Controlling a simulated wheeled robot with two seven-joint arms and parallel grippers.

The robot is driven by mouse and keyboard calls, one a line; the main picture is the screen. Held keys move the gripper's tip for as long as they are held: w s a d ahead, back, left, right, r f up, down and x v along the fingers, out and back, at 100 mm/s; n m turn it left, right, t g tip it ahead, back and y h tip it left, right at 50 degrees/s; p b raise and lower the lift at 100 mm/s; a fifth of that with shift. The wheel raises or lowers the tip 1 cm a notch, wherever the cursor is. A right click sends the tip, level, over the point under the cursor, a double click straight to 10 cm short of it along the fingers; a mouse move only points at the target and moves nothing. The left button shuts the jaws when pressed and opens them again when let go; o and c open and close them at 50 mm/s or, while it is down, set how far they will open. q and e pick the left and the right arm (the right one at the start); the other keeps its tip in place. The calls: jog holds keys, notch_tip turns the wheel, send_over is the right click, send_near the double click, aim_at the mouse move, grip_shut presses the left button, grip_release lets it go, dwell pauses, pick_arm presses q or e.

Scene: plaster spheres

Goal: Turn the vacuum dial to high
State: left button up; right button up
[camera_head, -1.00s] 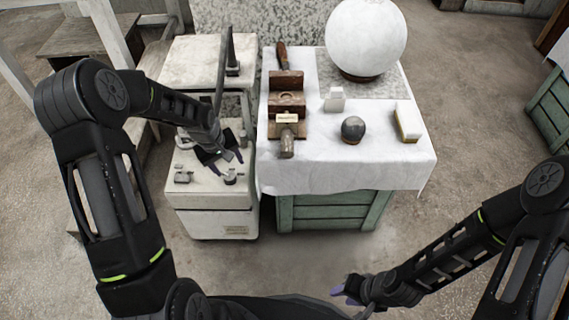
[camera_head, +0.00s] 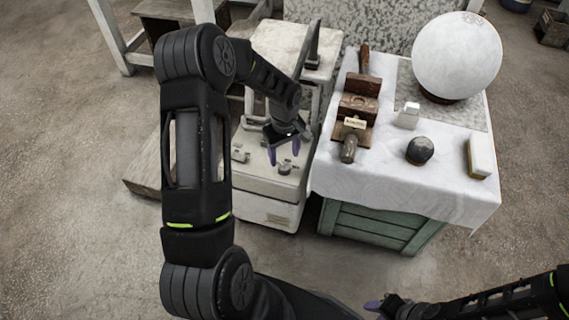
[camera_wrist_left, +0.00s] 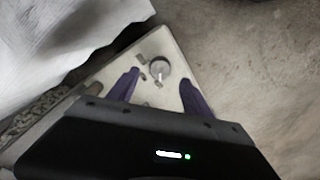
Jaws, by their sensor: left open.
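The vacuum unit (camera_head: 268,212) is a pale cabinet left of the draped table. On its top panel is a round grey dial (camera_head: 285,168), with small fittings around it. The dial (camera_wrist_left: 159,67) also shows in the left wrist view, with a pale pointer mark on its lower part. My left gripper (camera_head: 284,152) is open with purple fingertips angled down, just above and behind the dial in the head view. In the left wrist view, the dial lies between the open fingers; contact cannot be told. My right gripper (camera_head: 376,306) is at the bottom edge, partly hidden, away from the unit.
The table with a white cloth (camera_head: 440,190) carries a large white sphere (camera_head: 457,57), a small dark ball (camera_head: 420,150), a wooden tool (camera_head: 357,107) and white blocks. A dark upright bracket (camera_head: 313,45) stands behind the panel. Open floor lies in front.

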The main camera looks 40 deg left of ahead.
aim_at(284, 166)
pick_arm(q)
notch_tip(284, 166, down, 5)
jog(key=shift+r+b, duration=0.1)
jog(key=shift+b, duration=0.2)
grip_shut()
dwell(0.5)
